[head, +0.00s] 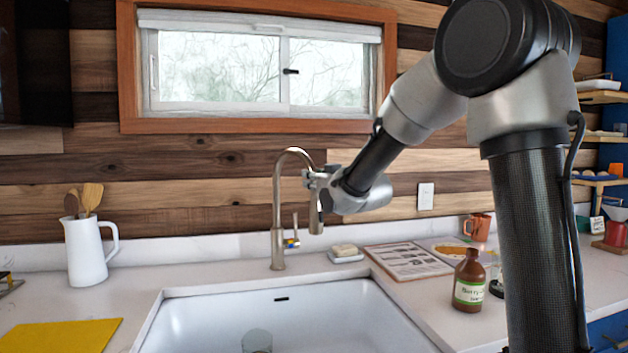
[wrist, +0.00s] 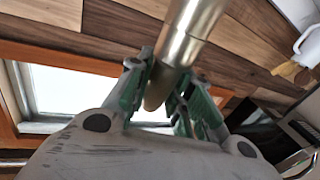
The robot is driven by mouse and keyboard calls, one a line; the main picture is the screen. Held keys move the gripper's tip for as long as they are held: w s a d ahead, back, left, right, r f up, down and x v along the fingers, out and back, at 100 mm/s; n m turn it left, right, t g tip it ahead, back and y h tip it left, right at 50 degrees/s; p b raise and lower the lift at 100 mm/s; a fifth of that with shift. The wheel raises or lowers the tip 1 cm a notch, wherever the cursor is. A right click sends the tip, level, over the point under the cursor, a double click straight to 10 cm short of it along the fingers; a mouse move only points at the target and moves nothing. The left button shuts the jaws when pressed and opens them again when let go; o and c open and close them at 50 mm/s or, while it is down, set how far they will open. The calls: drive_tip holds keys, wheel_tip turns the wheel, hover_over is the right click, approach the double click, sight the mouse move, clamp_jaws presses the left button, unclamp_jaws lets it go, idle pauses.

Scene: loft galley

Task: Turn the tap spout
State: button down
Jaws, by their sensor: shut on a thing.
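The tap (head: 277,215) is a brushed metal gooseneck standing behind the white sink, with a small lever at its base. Its spout (head: 316,213) hangs down on the right end of the arch, over the back edge of the sink. My gripper (head: 314,181) reaches in from the right and is shut on the spout near the end of the arch. In the wrist view the spout (wrist: 189,32) comes down between the two green-padded fingers of my gripper (wrist: 163,90). The contact faces are partly hidden by the fingers.
The sink (head: 225,310) holds a clear glass (head: 256,341). A soap dish (head: 345,255), a printed board (head: 408,261) and a brown bottle (head: 469,281) stand to the right. A white jug (head: 85,252) with utensils and a yellow mat (head: 62,335) are at left.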

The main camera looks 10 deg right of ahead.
drive_tip(key=shift+s+a, duration=0.25)
drive_tip(key=shift+a, duration=0.3)
drive_tip(key=a+m, duration=0.3)
drive_tip(key=a, duration=1.3)
drive_tip(key=shift+w+a+t, duration=0.15)
drive_tip(key=shift+w+t, duration=0.1)
drive_tip(key=shift+t, duration=0.15)
drive_tip(key=shift+r, duration=0.1)
drive_tip(key=c, duration=1.3)
unclamp_jaws()
drive_tip(key=shift+s, duration=0.1)
drive_tip(key=v, duration=1.2)
drive_tip(key=shift+a, duration=0.2)
